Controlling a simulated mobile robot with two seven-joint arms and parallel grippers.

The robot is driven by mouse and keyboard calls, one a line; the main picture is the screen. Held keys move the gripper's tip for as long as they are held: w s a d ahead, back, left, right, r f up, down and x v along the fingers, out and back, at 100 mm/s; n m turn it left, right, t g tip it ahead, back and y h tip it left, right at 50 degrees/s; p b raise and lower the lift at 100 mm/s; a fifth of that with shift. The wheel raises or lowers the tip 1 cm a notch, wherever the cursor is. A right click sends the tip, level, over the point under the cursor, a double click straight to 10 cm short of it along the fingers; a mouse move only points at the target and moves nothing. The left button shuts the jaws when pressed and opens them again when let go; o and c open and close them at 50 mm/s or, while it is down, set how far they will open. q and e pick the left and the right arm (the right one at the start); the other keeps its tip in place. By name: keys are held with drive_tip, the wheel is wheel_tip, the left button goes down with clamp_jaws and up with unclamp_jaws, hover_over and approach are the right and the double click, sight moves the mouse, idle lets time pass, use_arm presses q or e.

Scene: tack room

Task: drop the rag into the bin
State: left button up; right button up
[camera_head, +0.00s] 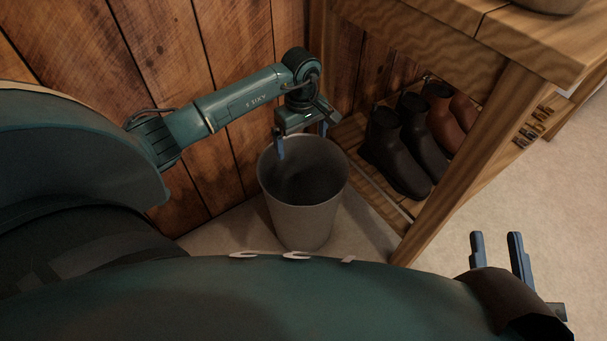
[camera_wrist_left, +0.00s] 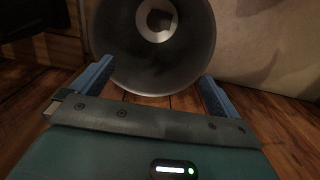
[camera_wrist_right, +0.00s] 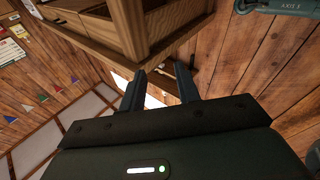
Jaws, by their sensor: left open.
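The bin (camera_head: 312,218) is a grey round bucket on the floor beside the wooden wall. My left gripper (camera_head: 302,142) is over the bin's back rim, with its fingers wide apart and nothing between them. In the left wrist view the bin (camera_wrist_left: 195,62) opens in front of the fingers (camera_wrist_left: 153,85). A dark patch (camera_wrist_left: 160,19) shows on its pale bottom; I cannot tell whether it is the rag or shadow. No rag is clearly visible elsewhere. My right gripper (camera_head: 496,240) is at the lower right, its fingers apart and empty; they also show in the right wrist view (camera_wrist_right: 160,85).
A wooden bench (camera_head: 455,178) stands right of the bin, with several dark and brown boots (camera_head: 405,150) on its low shelf. The plank wall (camera_head: 190,60) is close behind the bin. Pale open floor (camera_head: 500,190) lies to the right.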

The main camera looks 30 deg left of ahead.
use_arm(q)
wheel_tip(320, 180, up, 8)
drive_tip(key=p, duration=0.2)
idle(0.3)
